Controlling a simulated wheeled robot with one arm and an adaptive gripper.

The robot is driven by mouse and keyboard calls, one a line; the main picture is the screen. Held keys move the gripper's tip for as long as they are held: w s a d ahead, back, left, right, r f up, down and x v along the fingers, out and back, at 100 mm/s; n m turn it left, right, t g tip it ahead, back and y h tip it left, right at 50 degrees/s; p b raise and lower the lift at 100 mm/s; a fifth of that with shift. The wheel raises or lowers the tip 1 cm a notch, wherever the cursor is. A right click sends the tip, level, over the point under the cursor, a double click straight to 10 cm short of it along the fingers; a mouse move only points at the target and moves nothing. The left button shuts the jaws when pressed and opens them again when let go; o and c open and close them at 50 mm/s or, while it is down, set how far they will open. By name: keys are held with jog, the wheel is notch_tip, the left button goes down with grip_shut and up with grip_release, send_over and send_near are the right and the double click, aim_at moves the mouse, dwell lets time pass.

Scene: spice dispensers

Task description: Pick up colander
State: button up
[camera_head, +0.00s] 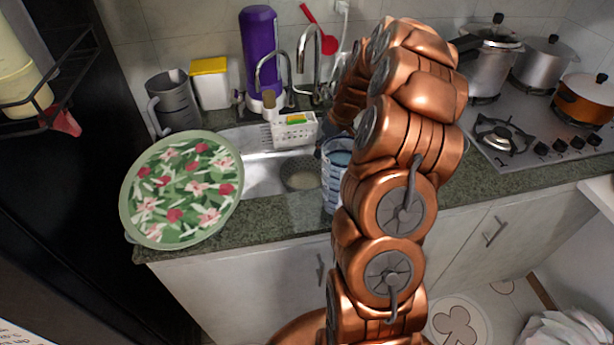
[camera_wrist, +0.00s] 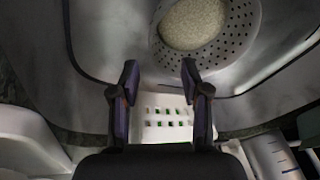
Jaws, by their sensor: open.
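The colander (camera_wrist: 248,22) is a grey, perforated bowl with pale grain-like contents, at the top of the wrist view. It rests in the metal sink (camera_wrist: 115,40). In the head view a round, tan-filled shape in the sink basin appears to be the same colander (camera_head: 301,174). My gripper (camera_wrist: 160,76) is open and empty, its two dark fingertips apart. In the wrist view the fingertips lie just below the colander's rim, with a white slotted caddy (camera_wrist: 167,122) between and beneath the fingers. In the head view my copper arm hides the gripper.
A clear measuring jug (camera_head: 333,182) stands right of the basin, close to my arm. A stove (camera_head: 510,130) with pots is at right.

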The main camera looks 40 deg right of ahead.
aim_at(305, 179)
jog(key=shift+d+p+x, duration=0.15)
jog(key=shift+p+x, duration=0.65)
jog(key=shift+x, duration=1.05)
jog(key=shift+d+p+x, duration=0.2)
jog(key=shift+p+x, duration=0.55)
jog(key=shift+x, duration=1.15)
grip_shut()
